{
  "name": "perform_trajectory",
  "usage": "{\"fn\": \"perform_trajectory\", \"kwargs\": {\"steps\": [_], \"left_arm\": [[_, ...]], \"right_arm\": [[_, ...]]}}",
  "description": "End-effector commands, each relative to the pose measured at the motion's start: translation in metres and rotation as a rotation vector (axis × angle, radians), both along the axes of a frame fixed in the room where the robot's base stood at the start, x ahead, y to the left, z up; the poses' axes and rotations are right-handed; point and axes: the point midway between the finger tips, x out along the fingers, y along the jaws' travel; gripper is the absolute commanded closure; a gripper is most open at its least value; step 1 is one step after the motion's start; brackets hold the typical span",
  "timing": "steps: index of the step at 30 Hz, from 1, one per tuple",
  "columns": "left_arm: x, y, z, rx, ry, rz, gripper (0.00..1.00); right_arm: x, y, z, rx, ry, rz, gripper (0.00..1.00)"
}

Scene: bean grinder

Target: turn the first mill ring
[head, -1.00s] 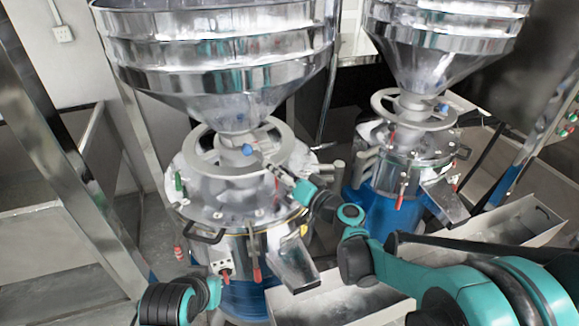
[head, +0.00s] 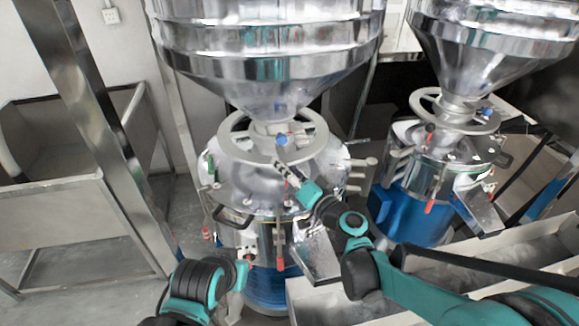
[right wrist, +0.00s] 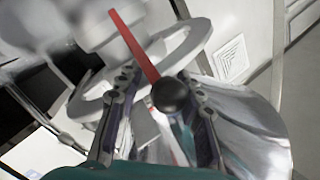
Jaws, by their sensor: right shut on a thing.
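The first mill ring (head: 232,146) is a pale grey spoked ring under the left hopper; it also shows in the right wrist view (right wrist: 190,42). My right gripper (head: 284,168) is at its near side, reaching in from the lower right. In the right wrist view its two fingers (right wrist: 160,108) stand on either side of a red rod (right wrist: 130,45) with a black ball knob (right wrist: 171,97). I take this as the ring's handle, and the gripper is shut on it. The exact contact is hidden. My left arm's end is low at the left; its fingers are not clear.
A second mill with a similar ring (head: 416,100) stands at the right. Steel hoppers (head: 265,50) overhang both mills. A black bar handle (head: 232,218) and red levers (head: 280,248) stick out from the first mill. A steel frame post (head: 100,130) stands at the left.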

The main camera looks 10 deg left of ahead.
Motion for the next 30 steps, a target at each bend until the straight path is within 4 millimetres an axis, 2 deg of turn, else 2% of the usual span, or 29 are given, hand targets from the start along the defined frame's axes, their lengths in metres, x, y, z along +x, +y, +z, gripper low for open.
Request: {"fn": "perform_trajectory", "kwargs": {"steps": [5,6,7,15,19,30], "left_arm": [[0.0,0.0,0.0,0.0,0.0,0.0,1.0],[0.0,0.0,0.0,0.0,0.0,0.0,1.0],[0.0,0.0,0.0,0.0,0.0,0.0,1.0],[0.0,0.0,0.0,0.0,0.0,0.0,1.0],[0.0,0.0,0.0,0.0,0.0,0.0,1.0],[0.0,0.0,0.0,0.0,0.0,0.0,1.0]], "right_arm": [[-0.002,0.004,0.0,-0.004,-0.003,0.012,1.0],[-0.002,0.004,0.0,-0.004,-0.003,0.012,0.56],[-0.002,0.004,0.0,-0.004,-0.003,0.011,0.52],[-0.001,0.001,0.0,0.0,-0.001,0.005,0.52],[-0.007,-0.005,0.0,-0.001,-0.001,0.004,0.52],[-0.061,-0.057,0.0,-0.002,-0.001,0.004,0.52]]}}
